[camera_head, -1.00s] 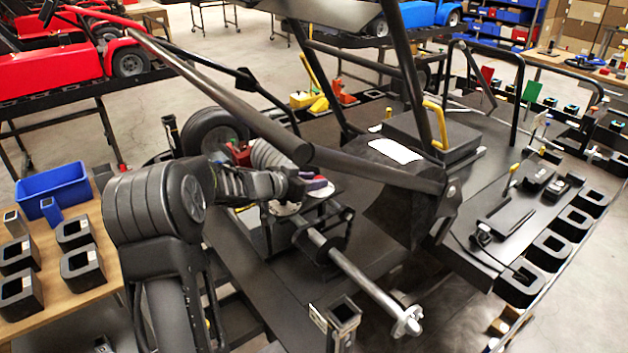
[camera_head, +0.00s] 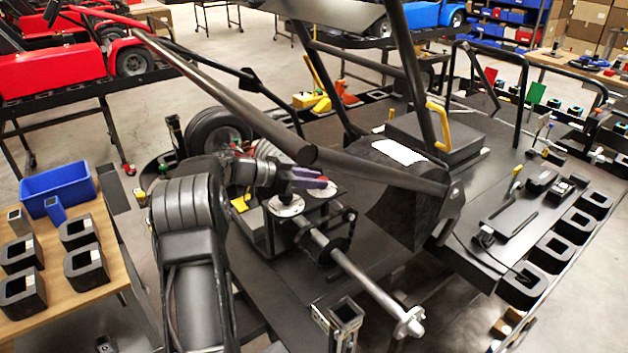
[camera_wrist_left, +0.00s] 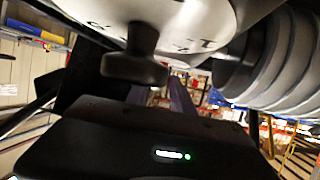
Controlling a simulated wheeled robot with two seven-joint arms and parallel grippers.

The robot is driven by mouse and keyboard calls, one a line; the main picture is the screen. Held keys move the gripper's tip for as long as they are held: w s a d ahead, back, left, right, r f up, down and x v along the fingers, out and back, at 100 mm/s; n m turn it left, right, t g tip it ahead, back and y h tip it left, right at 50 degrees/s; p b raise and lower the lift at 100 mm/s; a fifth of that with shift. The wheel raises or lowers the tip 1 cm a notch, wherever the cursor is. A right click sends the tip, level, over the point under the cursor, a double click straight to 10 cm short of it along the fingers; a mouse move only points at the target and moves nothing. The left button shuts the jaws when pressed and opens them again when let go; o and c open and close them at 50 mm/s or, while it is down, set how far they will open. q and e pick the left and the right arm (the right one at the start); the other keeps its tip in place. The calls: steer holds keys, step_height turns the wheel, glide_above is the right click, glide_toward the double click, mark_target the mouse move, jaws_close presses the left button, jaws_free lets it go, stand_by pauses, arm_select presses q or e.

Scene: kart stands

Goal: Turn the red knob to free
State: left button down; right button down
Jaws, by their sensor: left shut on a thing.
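Two white round dials stand side by side on a black stand in the middle of the head view. The left dial (camera_head: 287,204) has a dark knob, which also shows large at the top of the left wrist view as a black knob (camera_wrist_left: 135,60). My left gripper (camera_head: 313,179), with purple fingers, is at the right dial (camera_head: 322,194), shut on the red knob there. The fingers hide most of that knob, and its pointing direction cannot be read. My right gripper is not in view.
A metal shaft (camera_head: 362,277) runs towards the front right. A wheel (camera_head: 218,133) stands behind my arm. A blue bin (camera_head: 57,190) is on the wooden table at left.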

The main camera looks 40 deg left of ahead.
arm_select(q)
steer(key=c, duration=1.1)
jaws_free()
steer(key=shift+s, duration=0.1)
steer(key=b+v, duration=0.2)
steer(key=v, duration=0.5)
steer(key=shift+s+a+r, duration=0.15)
steer(key=shift+s+a, duration=0.05)
